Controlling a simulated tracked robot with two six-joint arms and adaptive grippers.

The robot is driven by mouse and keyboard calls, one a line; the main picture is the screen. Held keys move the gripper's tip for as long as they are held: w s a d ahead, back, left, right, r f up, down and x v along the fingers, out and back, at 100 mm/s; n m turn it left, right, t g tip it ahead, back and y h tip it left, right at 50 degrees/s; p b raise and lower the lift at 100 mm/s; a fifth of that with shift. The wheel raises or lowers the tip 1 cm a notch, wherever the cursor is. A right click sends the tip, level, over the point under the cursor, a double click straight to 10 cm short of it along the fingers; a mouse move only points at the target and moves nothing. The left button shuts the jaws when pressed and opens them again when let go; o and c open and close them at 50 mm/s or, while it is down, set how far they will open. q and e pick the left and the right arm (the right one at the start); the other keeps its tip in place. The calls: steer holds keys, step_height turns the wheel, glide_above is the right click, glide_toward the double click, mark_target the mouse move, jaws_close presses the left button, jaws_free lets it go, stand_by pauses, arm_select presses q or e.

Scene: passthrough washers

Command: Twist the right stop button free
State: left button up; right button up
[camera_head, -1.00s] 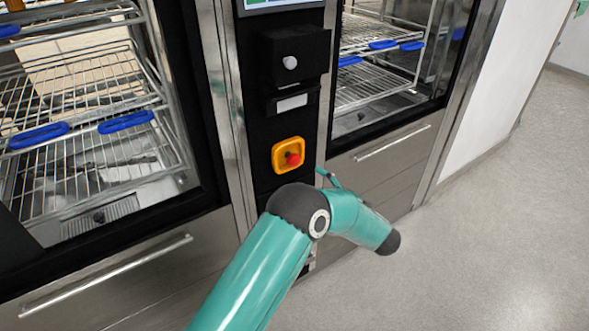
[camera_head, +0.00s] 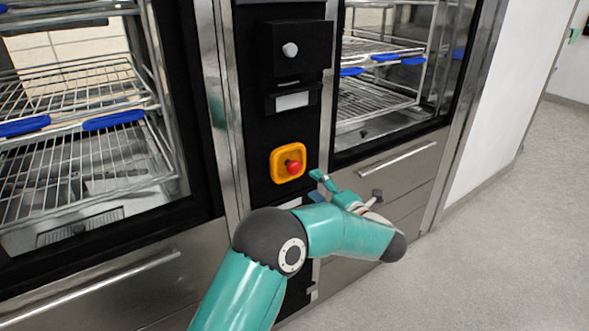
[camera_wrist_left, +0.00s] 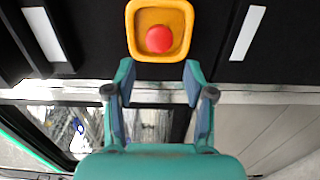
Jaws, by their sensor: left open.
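One stop button is in view, a red mushroom knob (camera_head: 294,167) on a square yellow housing (camera_head: 276,174) on the black column between two washers. In the left wrist view the red knob (camera_wrist_left: 160,39) and yellow housing (camera_wrist_left: 143,13) are at the top centre, just beyond the fingertips. My left gripper (camera_head: 317,185), teal, is open just right of and below the button in the head view. In the left wrist view my left gripper (camera_wrist_left: 159,75) has its two fingers apart with nothing between them, and no contact shows. My right gripper is not in view.
Glass-fronted washers with wire racks (camera_head: 90,85) flank the column. A drawer handle (camera_head: 398,159) is at the right. The floor (camera_head: 510,250) is clear.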

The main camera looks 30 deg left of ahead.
mark_target(297, 170)
arm_select(q)
steer(key=x, duration=1)
steer(key=shift+a, duration=0.2)
